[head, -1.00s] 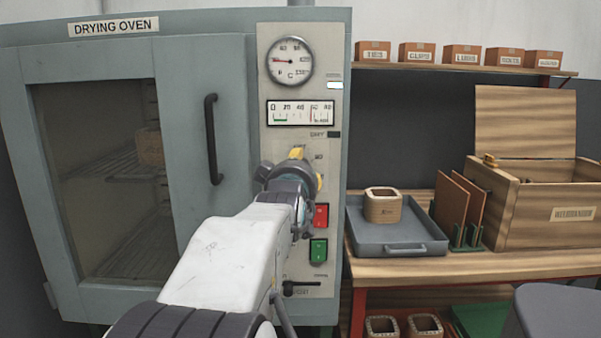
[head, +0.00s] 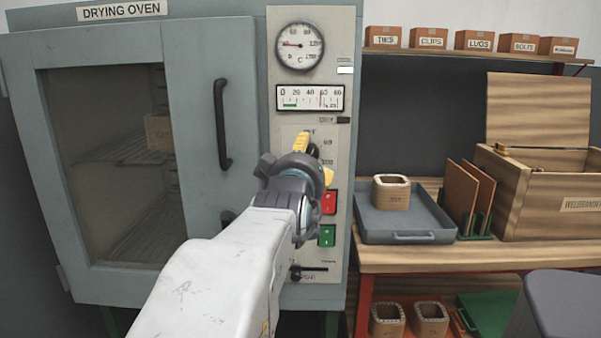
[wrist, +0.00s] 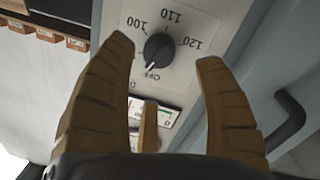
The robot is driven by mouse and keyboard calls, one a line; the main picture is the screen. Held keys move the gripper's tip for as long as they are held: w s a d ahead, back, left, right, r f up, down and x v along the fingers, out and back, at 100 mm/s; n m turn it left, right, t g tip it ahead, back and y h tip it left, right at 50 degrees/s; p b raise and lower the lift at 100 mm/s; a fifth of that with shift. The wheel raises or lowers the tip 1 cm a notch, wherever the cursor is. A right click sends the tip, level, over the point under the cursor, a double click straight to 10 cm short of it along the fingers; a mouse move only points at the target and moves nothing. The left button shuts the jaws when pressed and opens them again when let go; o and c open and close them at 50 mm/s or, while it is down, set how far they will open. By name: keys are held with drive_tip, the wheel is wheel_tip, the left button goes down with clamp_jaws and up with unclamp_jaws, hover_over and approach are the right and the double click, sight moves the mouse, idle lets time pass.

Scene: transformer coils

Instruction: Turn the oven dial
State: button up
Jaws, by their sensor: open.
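The drying oven's dial (wrist: 158,48) is a round dark knob on the pale control panel (wrist: 190,25). Its white mark points to OFF in the wrist view, where the panel appears upside down with 100, 110 and 120 around the knob. My gripper (wrist: 165,54) is open and empty, its brown fingers spread in front of the panel with the dial between the tips. I see no finger touching the dial. In the head view my gripper (head: 315,158) is in front of the panel and hides most of the dial.
A red button (head: 329,202) and a green button (head: 327,236) sit just below my gripper. The oven door handle (head: 221,125) stands out to the left. A grey tray (head: 400,226) with a wooden coil former (head: 391,196) is on the bench at right.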

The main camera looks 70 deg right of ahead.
drive_tip(key=v, duration=0.6)
drive_tip(key=shift+a, duration=0.3)
drive_tip(key=shift+d, duration=0.1)
